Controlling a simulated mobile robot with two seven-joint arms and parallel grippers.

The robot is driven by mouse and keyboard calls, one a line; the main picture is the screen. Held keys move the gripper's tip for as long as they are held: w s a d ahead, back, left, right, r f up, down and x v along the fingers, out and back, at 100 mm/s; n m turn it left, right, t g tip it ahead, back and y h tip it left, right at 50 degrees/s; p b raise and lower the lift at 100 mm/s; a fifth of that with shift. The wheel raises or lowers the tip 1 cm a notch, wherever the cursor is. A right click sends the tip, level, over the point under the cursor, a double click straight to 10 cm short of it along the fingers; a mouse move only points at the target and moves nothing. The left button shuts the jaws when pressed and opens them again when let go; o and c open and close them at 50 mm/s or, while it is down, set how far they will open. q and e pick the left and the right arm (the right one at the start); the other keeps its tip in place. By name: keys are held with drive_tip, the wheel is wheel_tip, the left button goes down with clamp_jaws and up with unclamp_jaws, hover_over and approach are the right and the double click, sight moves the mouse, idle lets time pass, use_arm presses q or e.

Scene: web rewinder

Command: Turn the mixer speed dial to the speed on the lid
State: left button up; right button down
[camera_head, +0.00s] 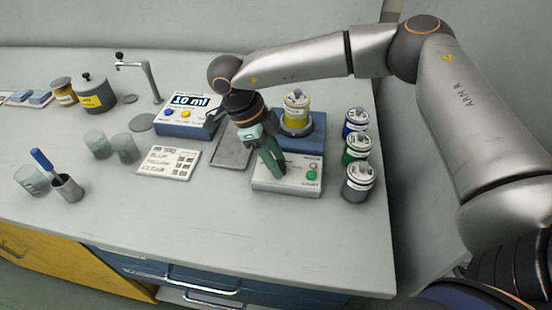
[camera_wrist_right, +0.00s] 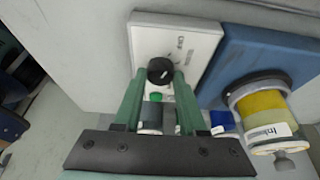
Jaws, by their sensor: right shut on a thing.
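The mixer (camera_head: 262,186) has a white control panel and a blue base behind it. Its black speed dial (camera_wrist_right: 159,68) shows in the right wrist view with a light pointer mark; the setting is too small to read. My right gripper (camera_wrist_right: 160,80) points down at the panel, its green fingers shut on the dial's sides. In the head view the right gripper (camera_head: 277,168) hides the dial. A yellow tin (camera_head: 296,112) with a pale lid (camera_head: 297,97) stands on the mixer; the lid's writing is not readable. My left gripper is not in view.
A green button (camera_head: 312,175) is on the panel's right. Blue, green and grey tins (camera_head: 357,183) stand close to the mixer's right, near the bench edge. A grey tray (camera_head: 232,152), a printed card (camera_head: 168,163) and a dispenser reading 10 ml (camera_head: 187,128) lie left. The front bench is clear.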

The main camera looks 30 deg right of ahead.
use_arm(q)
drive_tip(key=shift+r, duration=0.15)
use_arm(e)
drive_tip(key=shift+m, duration=0.4)
drive_tip(key=m+y+p, duration=0.1)
drive_tip(key=m, duration=0.1)
drive_tip(key=shift+w+r+m+g, duration=0.1)
drive_tip(key=shift+r+m+g, duration=0.05)
drive_tip(key=shift+m+g, duration=0.25)
drive_tip(key=shift+d+m+y+p, duration=0.1)
drive_tip(key=shift+m+y+p, duration=0.3)
drive_tip(key=shift+m+p, duration=0.6)
drive_tip(key=shift+w+m+g+y+p, duration=0.1)
drive_tip(key=shift+m+g+y+p, duration=0.35)
drive_tip(key=shift+m, duration=0.85)
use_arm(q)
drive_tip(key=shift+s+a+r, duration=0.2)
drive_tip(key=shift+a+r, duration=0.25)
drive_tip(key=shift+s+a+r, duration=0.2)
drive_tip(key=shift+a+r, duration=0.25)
use_arm(e)
drive_tip(key=shift+m, duration=0.3)
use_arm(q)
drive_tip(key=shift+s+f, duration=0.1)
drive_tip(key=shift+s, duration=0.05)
